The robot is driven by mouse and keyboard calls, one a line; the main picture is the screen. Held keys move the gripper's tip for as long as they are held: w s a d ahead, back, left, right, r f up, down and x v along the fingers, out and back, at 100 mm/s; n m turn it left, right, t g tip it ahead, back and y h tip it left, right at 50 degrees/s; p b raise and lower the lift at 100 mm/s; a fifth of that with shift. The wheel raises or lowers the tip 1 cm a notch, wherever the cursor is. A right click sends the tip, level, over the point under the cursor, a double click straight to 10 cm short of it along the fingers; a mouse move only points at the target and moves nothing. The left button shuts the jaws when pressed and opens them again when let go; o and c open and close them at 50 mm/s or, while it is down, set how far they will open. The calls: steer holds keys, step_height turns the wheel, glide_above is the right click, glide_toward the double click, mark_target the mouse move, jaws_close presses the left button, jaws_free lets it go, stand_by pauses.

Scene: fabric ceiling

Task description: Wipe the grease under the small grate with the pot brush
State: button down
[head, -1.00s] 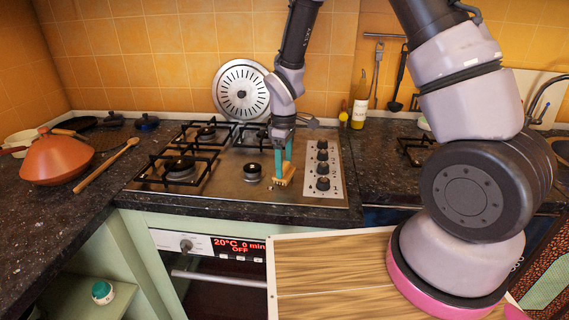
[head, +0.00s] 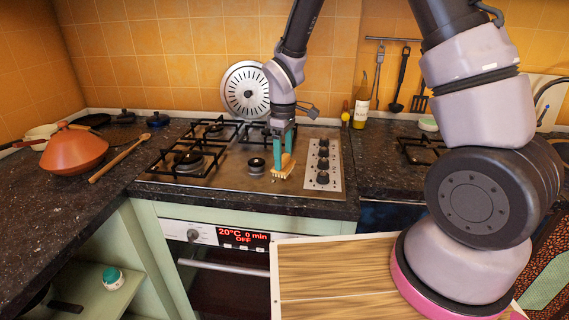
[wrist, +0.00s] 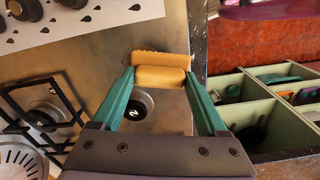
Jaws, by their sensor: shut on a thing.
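My gripper (head: 283,158) is shut on the tan pot brush (head: 283,172), low over the right front of the steel hob (head: 225,184). In the wrist view the brush (wrist: 160,60) lies across between the teal fingertips (wrist: 160,77). Its bristles are at or very near the hob surface; I cannot tell whether they touch. The brush is just right of the uncovered front burner (head: 256,166). A small black grate (head: 420,148) lies on the counter to the right, off the hob.
Black grates (head: 190,163) stand on the hob's left side. Control knobs (head: 323,163) run along its right. A round perforated metal disc (head: 246,90) leans on the wall. An orange tagine (head: 74,150) and wooden spoon (head: 119,160) lie left. An oil bottle (head: 361,112) stands behind.

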mark_target(284, 157)
steer(key=shift+r, duration=2.05)
